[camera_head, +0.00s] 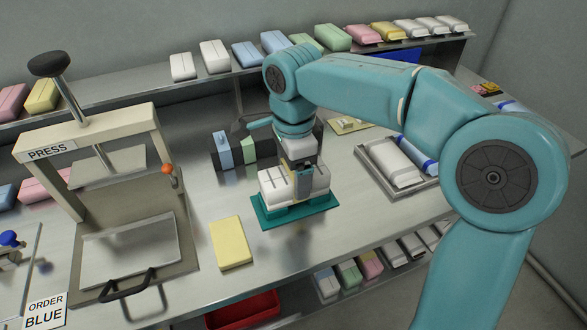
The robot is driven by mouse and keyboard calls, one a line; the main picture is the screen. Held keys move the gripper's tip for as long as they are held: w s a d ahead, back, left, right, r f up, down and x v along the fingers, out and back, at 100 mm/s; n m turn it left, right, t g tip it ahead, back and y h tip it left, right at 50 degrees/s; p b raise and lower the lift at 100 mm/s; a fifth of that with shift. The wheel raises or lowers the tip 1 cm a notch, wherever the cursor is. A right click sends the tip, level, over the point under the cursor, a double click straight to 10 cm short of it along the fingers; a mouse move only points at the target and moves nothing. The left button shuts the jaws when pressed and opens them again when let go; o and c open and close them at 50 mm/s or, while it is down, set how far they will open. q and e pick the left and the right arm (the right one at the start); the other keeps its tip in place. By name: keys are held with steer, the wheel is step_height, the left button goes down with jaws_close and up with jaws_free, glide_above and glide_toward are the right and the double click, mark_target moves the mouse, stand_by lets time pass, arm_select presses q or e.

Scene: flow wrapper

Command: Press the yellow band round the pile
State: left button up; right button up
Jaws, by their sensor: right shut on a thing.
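A pile of white packs (272,188) stands on a teal base (268,221) in the middle of the bench. My right gripper (302,188) points down at the pile and is shut on a white pack at its top; the fingers partly hide it. A flat yellow piece (230,243) lies on the bench to the left of the pile, apart from it. I cannot tell whether it is the band, and no yellow shows round the pile. The press (87,125) stands at the left with its plate raised over a bare bed (132,250). My left gripper is not in view.
A card (45,311) reads ORDER BLUE. A metal tray (364,161) with white and blue packs stands right of the pile. A dark holder (240,158) with coloured pieces is behind it. The back shelf (110,97) carries several coloured packs. A red bin (243,309) sits below the front edge.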

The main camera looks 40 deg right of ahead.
steer(key=shift+f, duration=0.25)
stand_by(0.4)
steer(key=shift+f, duration=0.15)
stand_by(0.8)
steer(key=o, duration=0.9)
steer(key=shift+c, duration=0.2)
step_height(320, 180, up, 16)
steer(key=p, duration=0.5)
